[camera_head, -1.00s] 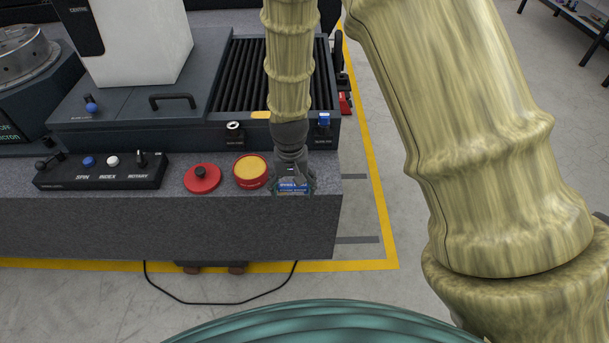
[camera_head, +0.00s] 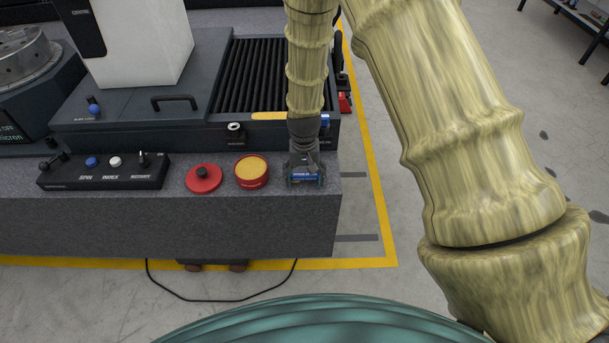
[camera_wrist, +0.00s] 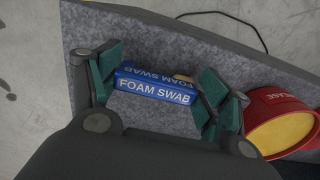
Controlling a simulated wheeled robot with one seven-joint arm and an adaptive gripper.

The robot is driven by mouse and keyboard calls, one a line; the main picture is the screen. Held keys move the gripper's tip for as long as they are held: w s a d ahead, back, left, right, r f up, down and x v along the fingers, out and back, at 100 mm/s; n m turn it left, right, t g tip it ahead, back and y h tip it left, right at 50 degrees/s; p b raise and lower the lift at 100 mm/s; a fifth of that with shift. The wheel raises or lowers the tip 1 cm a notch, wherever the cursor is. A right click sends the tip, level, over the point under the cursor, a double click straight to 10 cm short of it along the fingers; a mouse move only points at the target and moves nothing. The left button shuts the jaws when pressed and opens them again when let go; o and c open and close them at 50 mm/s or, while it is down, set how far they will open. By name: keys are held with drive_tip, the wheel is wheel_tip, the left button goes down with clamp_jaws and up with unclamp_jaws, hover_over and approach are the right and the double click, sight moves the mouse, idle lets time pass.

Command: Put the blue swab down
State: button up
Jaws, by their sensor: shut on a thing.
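The blue swab (camera_wrist: 152,88) is a small blue packet with white "FOAM SWAB" lettering. In the wrist view it lies across the gap between the green finger pads. My gripper (camera_head: 304,174) is shut on it, above the front right corner of the granite bed (camera_head: 150,222). The blue swab also shows at the fingertips in the head view (camera_head: 305,179). I cannot tell whether its underside touches the granite.
A red tin with a yellow top (camera_head: 251,171) stands just left of my gripper, with a red round knob (camera_head: 203,178) beyond it. A black control box (camera_head: 104,171) sits further left. The dark machine base (camera_head: 200,125) rises behind. The bed's front and right edges are close.

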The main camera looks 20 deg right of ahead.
sight(304, 176)
drive_tip(key=shift+f, duration=0.15)
drive_tip(key=o, duration=1)
wheel_tip(304, 176, up, 12)
drive_tip(key=b, duration=0.2)
drive_tip(key=s+d+f+n, duration=0.1)
drive_tip(key=s+d+f, duration=0.2)
drive_tip(key=s+f, duration=1.3)
drive_tip(key=shift+n, duration=0.9)
drive_tip(key=s+f, duration=0.4)
drive_tip(key=s, duration=0.2)
drive_tip(key=s+f, duration=0.4)
drive_tip(key=s, duration=0.3)
drive_tip(key=s+f, duration=0.3)
drive_tip(key=s, duration=0.3)
drive_tip(key=shift+s+d+f, duration=0.3)
drive_tip(key=shift+s+f, duration=0.1)
